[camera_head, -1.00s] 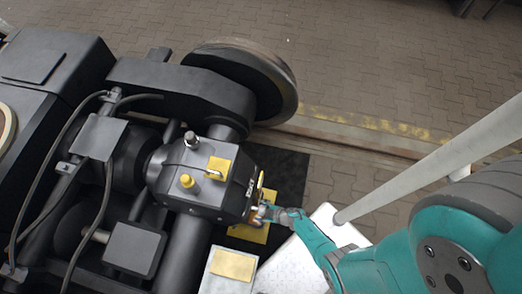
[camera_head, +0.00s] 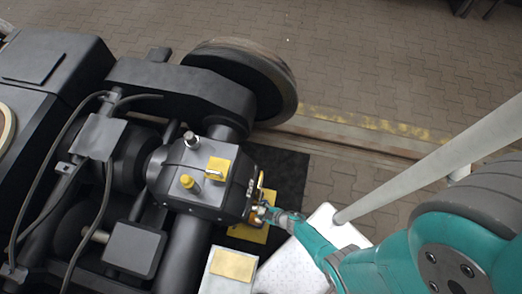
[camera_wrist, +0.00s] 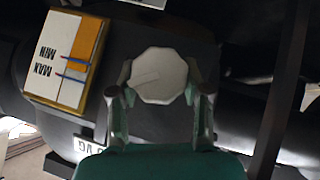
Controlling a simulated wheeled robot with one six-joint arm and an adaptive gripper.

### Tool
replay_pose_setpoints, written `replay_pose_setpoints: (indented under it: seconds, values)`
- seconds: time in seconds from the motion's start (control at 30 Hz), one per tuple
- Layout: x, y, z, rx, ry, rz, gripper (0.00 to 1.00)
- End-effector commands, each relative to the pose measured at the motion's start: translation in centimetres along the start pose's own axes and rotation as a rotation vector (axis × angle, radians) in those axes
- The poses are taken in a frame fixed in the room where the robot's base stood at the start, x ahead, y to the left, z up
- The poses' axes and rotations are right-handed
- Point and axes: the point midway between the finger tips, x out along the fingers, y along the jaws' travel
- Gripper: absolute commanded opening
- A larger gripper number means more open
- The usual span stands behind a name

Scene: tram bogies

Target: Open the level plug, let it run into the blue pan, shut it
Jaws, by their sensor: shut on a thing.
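The level plug (camera_wrist: 158,76) shows in the wrist view as a pale, many-sided head with a faint line across it. My gripper (camera_wrist: 160,92) has one finger on each side of it and is shut on it. In the head view my gripper (camera_head: 262,214) is at the right end face of the dark gearbox (camera_head: 205,195), and the plug is hard to make out there. The plug sits against the dark housing; I cannot tell whether its thread is loose. No flow of oil shows. I cannot make out a blue pan in either view.
A yellow-framed level gauge (camera_wrist: 66,60) marked MIN and MAX is beside the plug. A yellow cap (camera_head: 187,181) and a yellow plate (camera_head: 217,168) are on the gearbox top. A wheel (camera_head: 270,85) stands behind. A black mat (camera_head: 290,175) lies on the floor.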

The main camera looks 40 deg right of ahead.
Motion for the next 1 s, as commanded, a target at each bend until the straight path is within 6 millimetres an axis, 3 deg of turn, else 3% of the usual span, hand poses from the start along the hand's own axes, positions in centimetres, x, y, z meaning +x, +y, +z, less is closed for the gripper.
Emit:
replay_pose_setpoints:
  seconds: [1.0]
  values:
    - [0.23,-0.29,-0.39,-0.204,0.014,0.191,0.13]
